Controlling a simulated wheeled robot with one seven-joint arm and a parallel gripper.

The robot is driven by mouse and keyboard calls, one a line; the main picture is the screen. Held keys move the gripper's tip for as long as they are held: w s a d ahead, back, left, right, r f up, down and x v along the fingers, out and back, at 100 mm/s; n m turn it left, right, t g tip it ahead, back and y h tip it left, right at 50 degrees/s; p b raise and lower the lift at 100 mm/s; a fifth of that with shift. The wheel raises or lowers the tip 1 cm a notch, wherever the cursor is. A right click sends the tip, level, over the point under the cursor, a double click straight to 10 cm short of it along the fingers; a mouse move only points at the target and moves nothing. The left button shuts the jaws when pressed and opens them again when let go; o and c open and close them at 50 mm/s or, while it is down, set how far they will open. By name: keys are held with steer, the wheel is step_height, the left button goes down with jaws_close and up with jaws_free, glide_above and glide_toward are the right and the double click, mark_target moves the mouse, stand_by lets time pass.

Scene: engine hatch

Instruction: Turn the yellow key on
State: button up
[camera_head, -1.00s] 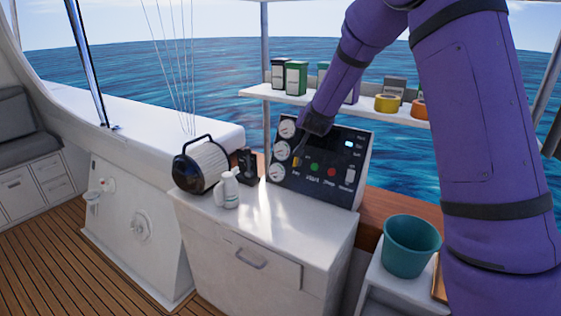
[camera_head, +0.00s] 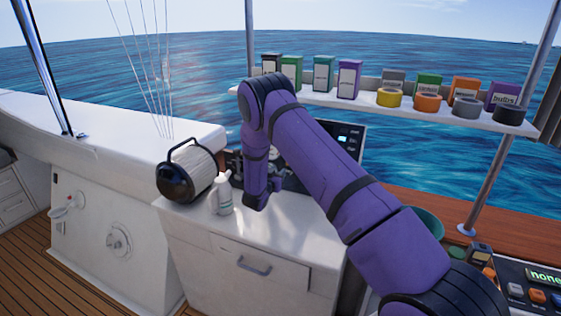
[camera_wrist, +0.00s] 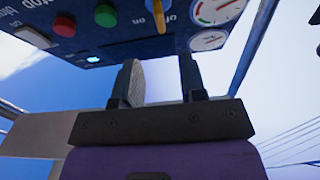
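The yellow key (camera_wrist: 158,15) sits on the dark control panel (camera_wrist: 125,35), at the top of the wrist view, between the green button and a gauge. Its handle stands upright in that picture, between small "on" and "off" lettering. My gripper (camera_wrist: 160,62) is open and empty, its two fingers apart. The key shows beyond the fingertips, in line with the gap; I see no contact. In the head view the panel (camera_head: 350,140) is mostly behind my purple arm, which hides the key and my fingers.
The panel has a red button (camera_wrist: 64,25), a green button (camera_wrist: 105,15) and gauges (camera_wrist: 208,40). On the white counter (camera_head: 290,225) are a white bottle (camera_head: 223,195) and a round lamp-like thing (camera_head: 187,170). A shelf (camera_head: 375,105) with boxes and tape rolls stands above the panel.

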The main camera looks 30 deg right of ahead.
steer(key=x, duration=1)
steer(key=shift+w+d, duration=0.25)
steer(key=shift+c, duration=0.4)
jaws_close()
